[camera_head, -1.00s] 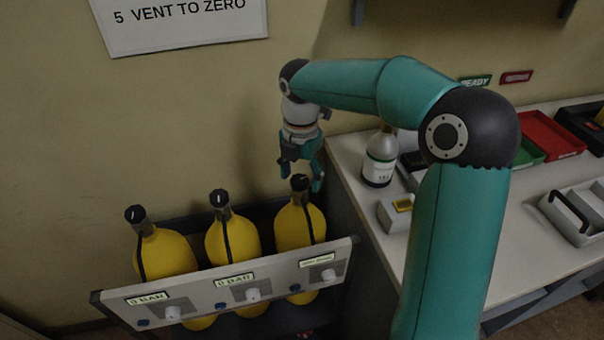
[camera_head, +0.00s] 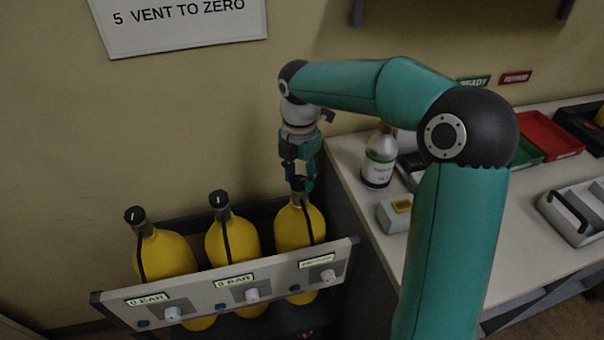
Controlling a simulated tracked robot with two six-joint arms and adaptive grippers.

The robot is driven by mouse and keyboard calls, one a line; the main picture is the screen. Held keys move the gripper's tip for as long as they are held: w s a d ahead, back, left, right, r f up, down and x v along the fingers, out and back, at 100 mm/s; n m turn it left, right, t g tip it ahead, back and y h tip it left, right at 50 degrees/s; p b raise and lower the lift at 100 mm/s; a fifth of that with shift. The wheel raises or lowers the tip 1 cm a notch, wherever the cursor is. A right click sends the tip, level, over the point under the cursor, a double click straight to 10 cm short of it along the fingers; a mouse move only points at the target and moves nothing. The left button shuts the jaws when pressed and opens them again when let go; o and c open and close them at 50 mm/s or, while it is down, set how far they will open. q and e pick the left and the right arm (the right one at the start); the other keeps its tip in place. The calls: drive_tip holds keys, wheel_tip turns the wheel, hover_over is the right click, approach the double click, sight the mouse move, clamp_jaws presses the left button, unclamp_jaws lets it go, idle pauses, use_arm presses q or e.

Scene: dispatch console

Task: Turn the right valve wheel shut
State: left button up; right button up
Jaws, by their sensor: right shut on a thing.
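Three yellow cylinders stand in a rack, each with a dark valve wheel on top. The right valve wheel (camera_head: 299,184) sits on the right cylinder (camera_head: 299,224). My right gripper (camera_head: 300,182) reaches down from above, and its fingers are shut on the right valve wheel, partly hiding it. The middle valve wheel (camera_head: 219,199) and the left valve wheel (camera_head: 135,215) stand free, each with a white mark on top. My left gripper is not in view.
The rack's front panel (camera_head: 200,297) carries white knobs and small displays; the left two read 0 BAR. A bench (camera_head: 440,268) at right holds a labelled bottle (camera_head: 378,160), a small grey box (camera_head: 393,214), a red tray (camera_head: 548,135) and a grey case (camera_head: 572,222). A wall sign (camera_head: 180,22) hangs behind.

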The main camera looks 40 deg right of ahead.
drive_tip(key=m+p, duration=0.1)
drive_tip(key=m, duration=0.4)
drive_tip(key=shift+s, duration=0.2)
drive_tip(key=m, duration=0.4)
drive_tip(key=shift+a+f+m, duration=0.1)
drive_tip(key=shift+m, duration=0.2)
drive_tip(key=m, duration=0.4)
drive_tip(key=shift+s, duration=0.1)
drive_tip(key=m, duration=0.5)
drive_tip(key=shift+a, duration=0.15)
drive_tip(key=o, duration=1.1)
drive_tip(key=shift+o, duration=0.2)
